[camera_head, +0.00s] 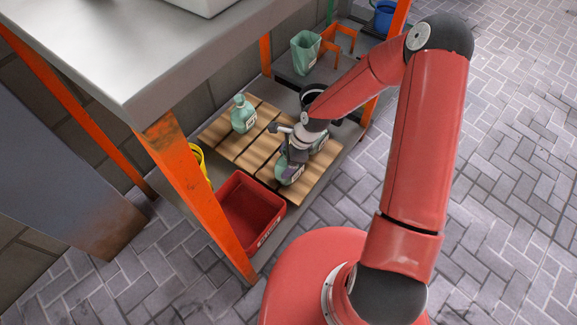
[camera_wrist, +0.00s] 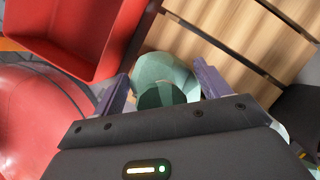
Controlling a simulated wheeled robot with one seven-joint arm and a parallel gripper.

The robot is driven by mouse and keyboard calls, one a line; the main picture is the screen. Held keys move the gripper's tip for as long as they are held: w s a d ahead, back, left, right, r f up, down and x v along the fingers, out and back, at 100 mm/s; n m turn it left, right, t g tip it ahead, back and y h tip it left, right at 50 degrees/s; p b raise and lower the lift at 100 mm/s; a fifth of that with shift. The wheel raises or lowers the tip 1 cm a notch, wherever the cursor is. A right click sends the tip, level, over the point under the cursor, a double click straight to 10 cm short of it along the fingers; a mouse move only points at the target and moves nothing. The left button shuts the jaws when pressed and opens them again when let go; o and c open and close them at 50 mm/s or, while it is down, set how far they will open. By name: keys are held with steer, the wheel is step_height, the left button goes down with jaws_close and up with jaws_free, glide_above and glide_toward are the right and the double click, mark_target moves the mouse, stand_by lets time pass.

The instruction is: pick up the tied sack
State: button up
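A pale green tied sack (camera_head: 243,114) with a narrow neck stands upright on the wooden slatted pallet (camera_head: 247,151), near its far left part. A second green sack (camera_head: 289,175) is at the pallet's near edge, partly hidden under my gripper (camera_head: 291,163). In the wrist view this green sack (camera_wrist: 165,69) shows between the two purple-grey fingers of my gripper (camera_wrist: 161,87). The fingers are apart, one on each side of it. I cannot tell whether they touch it. Its lower part is hidden by the gripper body.
A red crate (camera_head: 263,239) sits next to the pallet and shows close by in the wrist view (camera_wrist: 112,45). Orange table legs (camera_head: 190,175) stand in front. A black bucket (camera_head: 309,92), an open green sack (camera_head: 304,55) and an orange stand (camera_head: 340,34) are behind. The brick floor at right is clear.

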steer(key=c, duration=0.7)
steer(key=shift+c, duration=0.7)
steer(key=shift+r, duration=0.1)
